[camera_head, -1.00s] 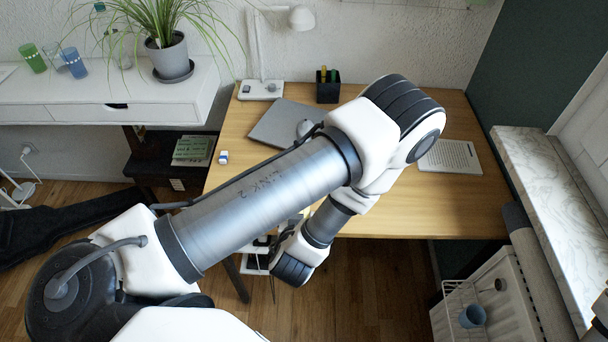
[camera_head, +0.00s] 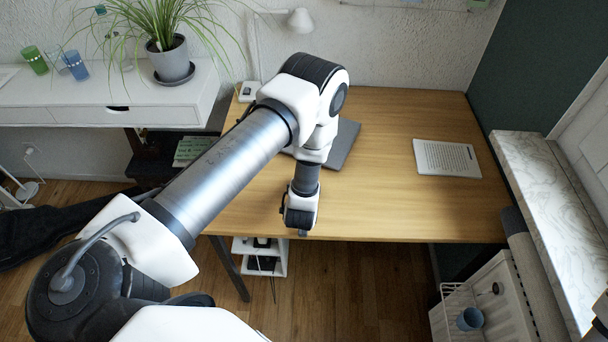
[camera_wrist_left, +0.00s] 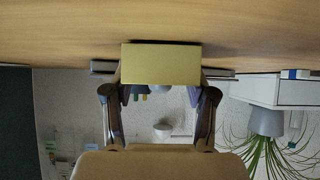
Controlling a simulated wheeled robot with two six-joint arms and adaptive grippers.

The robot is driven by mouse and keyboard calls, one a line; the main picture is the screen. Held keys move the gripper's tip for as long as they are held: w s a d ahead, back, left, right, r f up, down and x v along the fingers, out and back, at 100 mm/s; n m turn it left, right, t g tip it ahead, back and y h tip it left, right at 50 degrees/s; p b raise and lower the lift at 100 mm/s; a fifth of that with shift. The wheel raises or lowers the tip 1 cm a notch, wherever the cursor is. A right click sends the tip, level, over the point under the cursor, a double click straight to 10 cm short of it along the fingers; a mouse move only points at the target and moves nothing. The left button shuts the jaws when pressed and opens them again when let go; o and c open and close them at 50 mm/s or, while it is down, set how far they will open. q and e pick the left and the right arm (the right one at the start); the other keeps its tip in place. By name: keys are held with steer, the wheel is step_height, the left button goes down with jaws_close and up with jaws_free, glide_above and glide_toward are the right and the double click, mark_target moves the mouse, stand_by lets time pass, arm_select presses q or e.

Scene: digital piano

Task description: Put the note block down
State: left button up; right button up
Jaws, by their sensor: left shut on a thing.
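The note block (camera_wrist_left: 161,64) is a plain yellow block in the left wrist view, held between the two fingers of my left gripper (camera_wrist_left: 160,84). In the head view my left gripper (camera_head: 300,215) hangs low over the desk (camera_head: 400,215) near its front edge. The block and fingers are hidden there behind my wrist. The wrist view is upside down, with the desk top (camera_wrist_left: 60,25) along its upper part close to the block. I cannot tell whether the block touches the desk.
A grey laptop (camera_head: 345,143) lies behind my left arm, partly covered. A printed sheet or tablet (camera_head: 447,157) lies at the right of the desk. The desk's middle right is clear. A white shelf with a potted plant (camera_head: 168,58) stands at the left.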

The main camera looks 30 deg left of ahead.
arm_select(q)
steer(key=shift+f, duration=0.2)
steer(key=o, duration=1.3)
steer(key=shift+r, duration=0.1)
steer(key=shift+r, duration=0.15)
